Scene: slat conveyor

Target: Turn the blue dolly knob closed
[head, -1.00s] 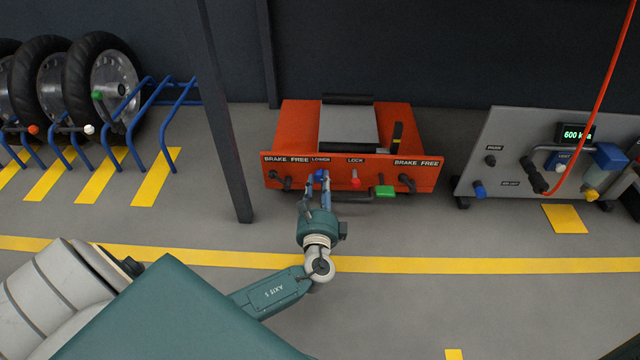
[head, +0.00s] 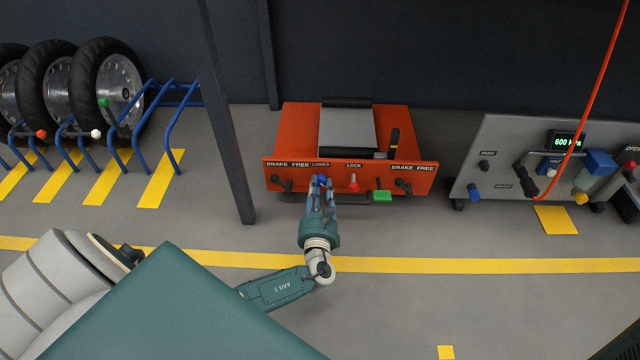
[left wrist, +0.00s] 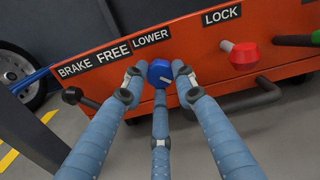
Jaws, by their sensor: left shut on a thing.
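The blue knob (head: 321,177) sits on the front panel of the orange dolly (head: 296,130), below the label "LOWER". My left gripper (head: 320,188) has blue-grey fingers and is shut on the knob. In the left wrist view its fingertips (left wrist: 158,80) sit left, right and below the knob. Exact finger contact is hard to see. My right gripper is not in view.
Dark levers (head: 404,186) stand at the panel's ends. A dark post (head: 230,130) rises left of the dolly. A grey gauge panel (head: 500,140) stands right.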

